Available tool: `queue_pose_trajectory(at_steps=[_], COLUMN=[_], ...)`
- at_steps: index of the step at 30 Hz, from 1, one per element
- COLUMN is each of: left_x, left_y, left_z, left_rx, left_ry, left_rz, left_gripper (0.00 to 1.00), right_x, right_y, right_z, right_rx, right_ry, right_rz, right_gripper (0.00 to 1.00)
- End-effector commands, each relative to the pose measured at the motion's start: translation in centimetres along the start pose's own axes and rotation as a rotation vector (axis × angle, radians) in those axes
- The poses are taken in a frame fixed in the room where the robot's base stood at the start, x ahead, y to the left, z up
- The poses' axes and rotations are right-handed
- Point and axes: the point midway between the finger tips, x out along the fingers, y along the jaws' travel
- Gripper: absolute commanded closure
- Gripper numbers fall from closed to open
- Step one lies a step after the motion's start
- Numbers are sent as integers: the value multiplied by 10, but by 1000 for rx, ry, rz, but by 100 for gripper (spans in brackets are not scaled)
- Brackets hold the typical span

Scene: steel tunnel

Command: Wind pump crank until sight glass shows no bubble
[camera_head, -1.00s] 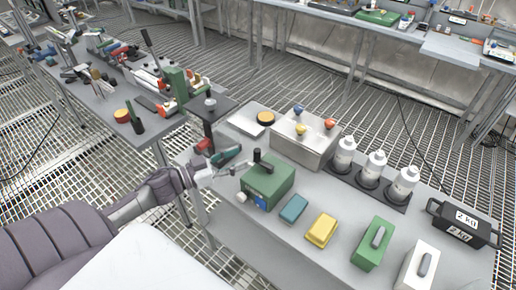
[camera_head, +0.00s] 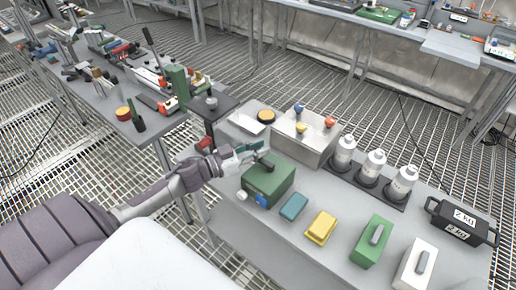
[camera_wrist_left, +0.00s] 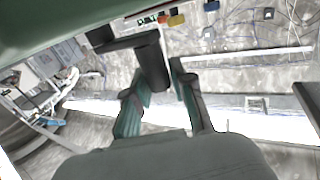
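The pump is a green box (camera_head: 268,182) on the near bench, with a dark crank (camera_head: 268,164) on top. A blue round spot (camera_head: 261,201), perhaps the sight glass, is on its front; no bubble can be made out at this size. My left gripper (camera_head: 250,152) is at the crank's grip, over the box's far left corner. In the left wrist view the dark crank grip (camera_wrist_left: 151,64) stands between the tips of my two green-padded fingers (camera_wrist_left: 160,88). They look apart, with a narrow gap on the right side; firm contact cannot be made out. My right gripper is out of view.
A steel box with coloured knobs (camera_head: 306,140) stands behind the pump. White bottles in a dark rack (camera_head: 347,182) are to the right. Blue (camera_head: 293,207) and yellow (camera_head: 321,228) blocks sit close by the pump's right side. A black 2 kg weight (camera_head: 461,222) is far right.

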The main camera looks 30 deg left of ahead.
Motion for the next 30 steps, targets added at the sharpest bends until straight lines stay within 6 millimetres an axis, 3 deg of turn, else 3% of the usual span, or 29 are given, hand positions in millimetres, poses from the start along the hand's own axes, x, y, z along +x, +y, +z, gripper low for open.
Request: queue_pose_trajectory(at_steps=[1, 3, 9, 19, 30], left_x=[0, 0, 2, 11, 11], left_y=[0, 0, -1, -4, -4], left_z=[0, 0, 1, 3, 0], left_rx=[0, 0, 2, 5, 0], left_ry=[0, 0, 0, 1, 0], left_rz=[0, 0, 19, 247, 273], left_gripper=[89, 100, 100, 100, 100], right_x=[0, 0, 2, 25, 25], right_y=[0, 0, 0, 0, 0], right_z=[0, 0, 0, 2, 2], right_rx=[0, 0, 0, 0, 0], right_ry=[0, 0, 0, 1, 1], right_rz=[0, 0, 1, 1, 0], right_gripper=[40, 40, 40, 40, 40])
